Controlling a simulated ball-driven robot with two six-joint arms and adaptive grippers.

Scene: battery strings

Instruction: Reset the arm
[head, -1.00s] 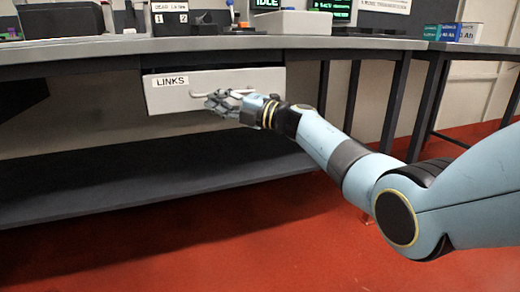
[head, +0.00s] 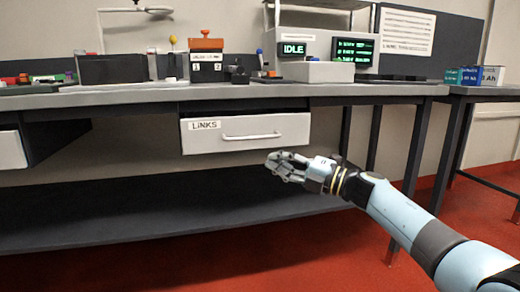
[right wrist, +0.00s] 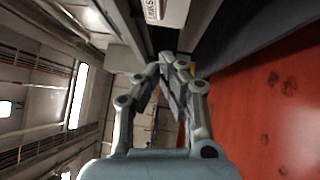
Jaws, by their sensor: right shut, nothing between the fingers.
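My right gripper (head: 281,165) is shut and empty in the head view, just below the LINKS drawer and apart from its handle. In the right wrist view its fingers (right wrist: 173,62) meet at the tips with nothing between them. The LINKS drawer (head: 285,127) under the bench is pulled out somewhat, with a dark gap above its front. Its white bar handle (head: 252,136) is free. My left gripper is not in view.
A dark lower shelf (head: 150,205) runs beneath. Coloured battery boxes (head: 475,76) stand on the right bench. Red floor (head: 300,255) is open in front.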

